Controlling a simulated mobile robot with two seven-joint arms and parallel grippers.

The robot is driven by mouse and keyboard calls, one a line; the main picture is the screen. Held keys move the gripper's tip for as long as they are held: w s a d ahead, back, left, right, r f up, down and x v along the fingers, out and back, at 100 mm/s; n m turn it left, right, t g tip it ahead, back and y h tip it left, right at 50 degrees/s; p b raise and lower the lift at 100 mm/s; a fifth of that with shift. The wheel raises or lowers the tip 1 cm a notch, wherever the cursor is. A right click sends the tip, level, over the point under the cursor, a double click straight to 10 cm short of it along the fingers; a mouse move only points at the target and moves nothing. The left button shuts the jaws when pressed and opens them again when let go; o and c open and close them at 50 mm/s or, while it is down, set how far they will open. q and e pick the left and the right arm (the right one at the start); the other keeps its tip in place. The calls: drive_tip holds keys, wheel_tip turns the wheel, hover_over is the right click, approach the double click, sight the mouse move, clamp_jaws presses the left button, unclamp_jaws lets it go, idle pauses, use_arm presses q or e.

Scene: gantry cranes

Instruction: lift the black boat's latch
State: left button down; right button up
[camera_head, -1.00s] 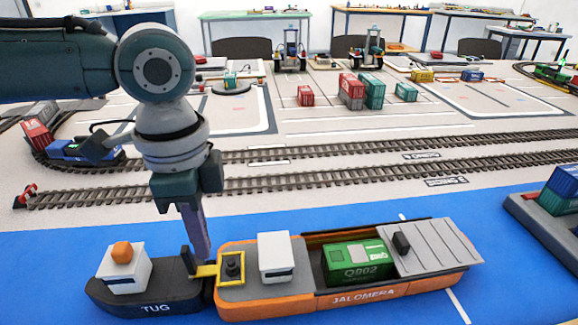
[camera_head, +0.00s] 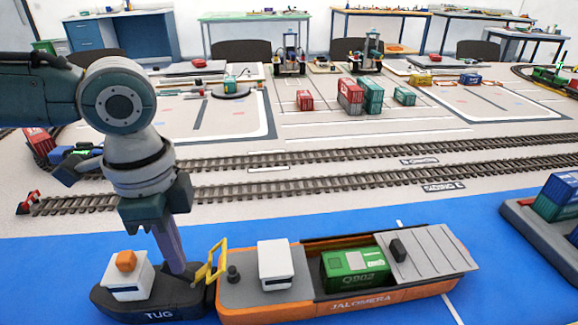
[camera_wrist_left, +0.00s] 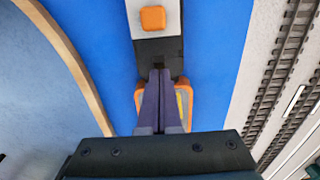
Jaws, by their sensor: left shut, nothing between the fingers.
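The black boat marked TUG (camera_head: 158,306) lies on the blue mat, with a white cabin and an orange block on top. Its yellow latch (camera_head: 211,266) stands tilted up between the tug's stern and the dark post (camera_head: 233,274) on the orange barge, clear of that post. My left gripper (camera_head: 177,268) is shut and empty, pointing down at the tug's rear deck, just left of the latch. In the left wrist view the shut fingers (camera_wrist_left: 160,74) cover much of the latch, and a yellow part shows beside them. My right gripper is not in view.
The orange barge (camera_head: 360,297) holds a green container (camera_head: 355,266) and a white cabin block (camera_head: 275,265). Railway tracks (camera_head: 320,190) run behind the blue mat. A grey craft with containers (camera_head: 560,195) sits at the right edge.

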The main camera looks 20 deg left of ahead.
use_arm(q)
drive_tip(key=shift+s+a+f, duration=0.3)
drive_tip(key=shift+a+f, duration=0.1)
drive_tip(key=shift+a, duration=0.1)
drive_tip(key=shift+s+a+f, duration=0.3)
drive_tip(key=shift+a+f, duration=0.1)
drive_tip(key=shift+a, duration=0.1)
wheel_tip(320, 180, up, 10)
drive_tip(key=s+a+p, duration=0.1)
drive_tip(key=a+p, duration=0.1)
drive_tip(key=p, duration=0.9)
drive_tip(key=shift+s+a+p, duration=0.25)
drive_tip(key=shift+p, duration=0.15)
